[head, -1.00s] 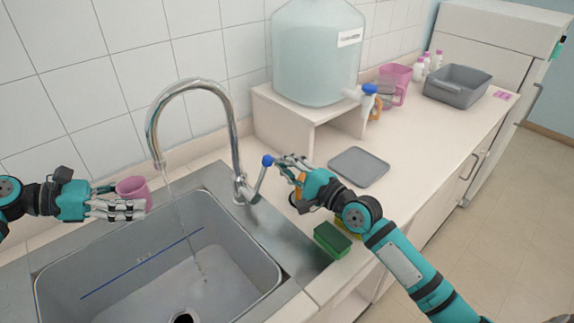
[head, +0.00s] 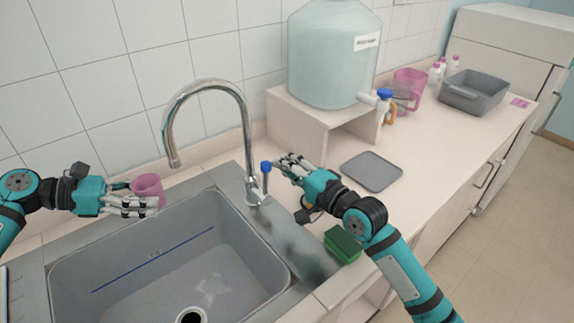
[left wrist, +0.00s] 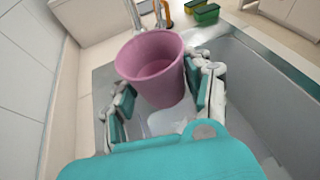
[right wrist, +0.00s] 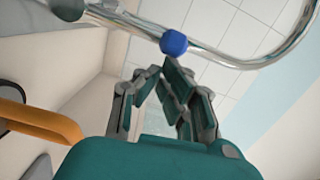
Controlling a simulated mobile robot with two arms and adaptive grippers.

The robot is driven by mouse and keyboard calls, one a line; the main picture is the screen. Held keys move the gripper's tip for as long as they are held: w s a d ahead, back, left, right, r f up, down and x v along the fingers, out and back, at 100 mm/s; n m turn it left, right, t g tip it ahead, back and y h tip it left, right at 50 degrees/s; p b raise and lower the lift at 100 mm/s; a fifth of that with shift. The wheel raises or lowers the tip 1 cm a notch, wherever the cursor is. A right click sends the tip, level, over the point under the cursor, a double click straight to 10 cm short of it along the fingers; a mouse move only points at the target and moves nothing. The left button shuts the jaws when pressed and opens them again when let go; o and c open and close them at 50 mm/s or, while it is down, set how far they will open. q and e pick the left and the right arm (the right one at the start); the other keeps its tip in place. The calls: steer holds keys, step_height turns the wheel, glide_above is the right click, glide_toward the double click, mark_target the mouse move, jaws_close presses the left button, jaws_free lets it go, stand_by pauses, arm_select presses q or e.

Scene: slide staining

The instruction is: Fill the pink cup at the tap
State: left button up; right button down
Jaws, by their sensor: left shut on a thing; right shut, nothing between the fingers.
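The pink cup (head: 147,188) is held by its side in my left gripper (head: 157,207), over the sink's back left rim. In the left wrist view the cup (left wrist: 150,62) sits between the fingers with its mouth showing; I cannot tell whether it holds water. The tap's spout end (head: 173,161) hangs just right of and above the cup, with no stream visible. The tap lever with its blue knob (head: 266,167) stands about upright. My right gripper (head: 287,164) is shut and empty, close to the right of the knob, which also shows in the right wrist view (right wrist: 173,43).
The grey sink basin (head: 235,262) lies below. A green sponge (head: 343,245) sits at the sink's right edge. A grey tray (head: 371,171), a water tank (head: 333,55) on a stand, a pink jug (head: 409,90) and a grey bin (head: 474,91) are on the counter.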

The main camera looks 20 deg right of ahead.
stand_by(0.3)
steer(key=v, duration=1)
